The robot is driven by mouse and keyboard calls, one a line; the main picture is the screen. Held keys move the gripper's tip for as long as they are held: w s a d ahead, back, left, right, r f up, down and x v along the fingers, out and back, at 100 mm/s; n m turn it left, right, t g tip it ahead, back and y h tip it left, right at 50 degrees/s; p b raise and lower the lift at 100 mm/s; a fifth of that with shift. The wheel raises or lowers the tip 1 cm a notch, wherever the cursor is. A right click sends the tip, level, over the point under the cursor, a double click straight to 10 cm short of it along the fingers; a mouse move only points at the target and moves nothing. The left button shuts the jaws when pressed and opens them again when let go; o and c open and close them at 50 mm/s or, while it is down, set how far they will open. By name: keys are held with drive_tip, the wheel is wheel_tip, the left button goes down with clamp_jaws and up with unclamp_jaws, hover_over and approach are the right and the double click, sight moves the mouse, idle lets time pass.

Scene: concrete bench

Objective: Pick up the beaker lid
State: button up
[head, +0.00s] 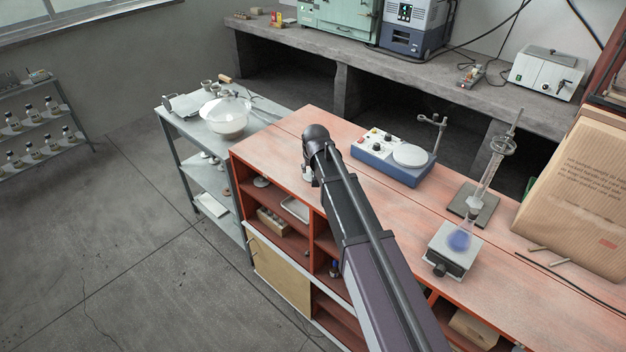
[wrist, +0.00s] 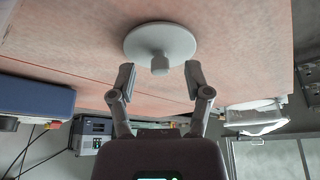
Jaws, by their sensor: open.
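The beaker lid (wrist: 160,42) is a pale grey round disc with a short knob (wrist: 160,63) at its middle. In the wrist view it lies on the pinkish bench top with the knob towards my gripper. My gripper (wrist: 160,75) is open, one finger on each side of the knob, with clear gaps between fingers and knob. In the head view my arm comes in from the lower right and ends near the bench's left edge.
A blue hotplate device (head: 392,159) stands right of my arm. A grey side table (head: 175,118) with a white bowl (head: 225,119) is left.

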drive_tip(key=shift+w+f+b, duration=0.25)
drive_tip(key=shift+f+b, duration=0.05)
drive_tip(key=shift+f, duration=0.25)
drive_tip(key=shift+c, duration=0.2)
clamp_jaws()
